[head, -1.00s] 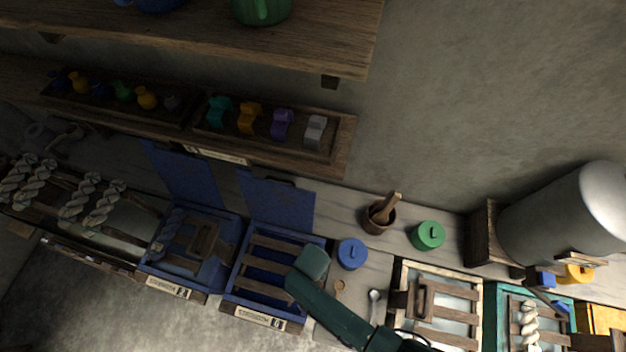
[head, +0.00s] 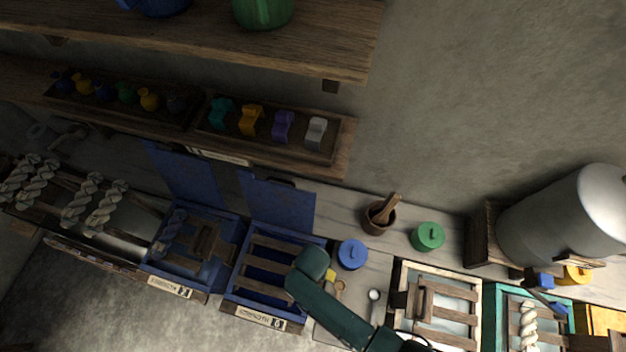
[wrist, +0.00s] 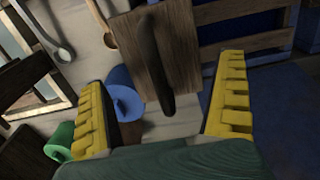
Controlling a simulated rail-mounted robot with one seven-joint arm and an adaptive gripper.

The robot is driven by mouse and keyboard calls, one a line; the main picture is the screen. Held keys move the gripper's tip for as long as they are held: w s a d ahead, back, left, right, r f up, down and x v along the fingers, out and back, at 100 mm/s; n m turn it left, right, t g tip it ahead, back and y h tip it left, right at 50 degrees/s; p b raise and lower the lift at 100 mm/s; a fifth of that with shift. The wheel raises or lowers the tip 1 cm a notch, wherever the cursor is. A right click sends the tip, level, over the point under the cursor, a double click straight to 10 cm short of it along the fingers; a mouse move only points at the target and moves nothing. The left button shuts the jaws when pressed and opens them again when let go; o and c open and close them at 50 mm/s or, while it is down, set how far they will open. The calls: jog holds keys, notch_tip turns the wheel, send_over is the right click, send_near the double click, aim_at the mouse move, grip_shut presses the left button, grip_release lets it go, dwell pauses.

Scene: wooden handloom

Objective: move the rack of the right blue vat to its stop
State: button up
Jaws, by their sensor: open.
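The right blue vat (head: 228,298) stands with its blue lid (head: 278,205) raised behind it. Its slatted wooden rack (head: 262,272) lies across the opening; my gripper hides the rack's right end in the head view. In the wrist view a wooden board (wrist: 185,60) with a dark upright handle (wrist: 152,60) lies by the slats (wrist: 245,40), and seems part of this rack. My gripper (wrist: 165,75) is open, its yellow fingers apart on either side of the handle. No contact with the handle shows. In the head view one yellow fingertip (head: 331,275) shows at the vat's right side.
A blue round lidded pot (head: 352,254) stands close right of the gripper; it also shows near the left finger (wrist: 122,98). A green pot (head: 428,236), a mortar (head: 380,215) and spoons (head: 374,300) are on the bench. Another blue vat (head: 185,280) adjoins at left.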

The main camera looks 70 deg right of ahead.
jog(key=shift+r, duration=3.5)
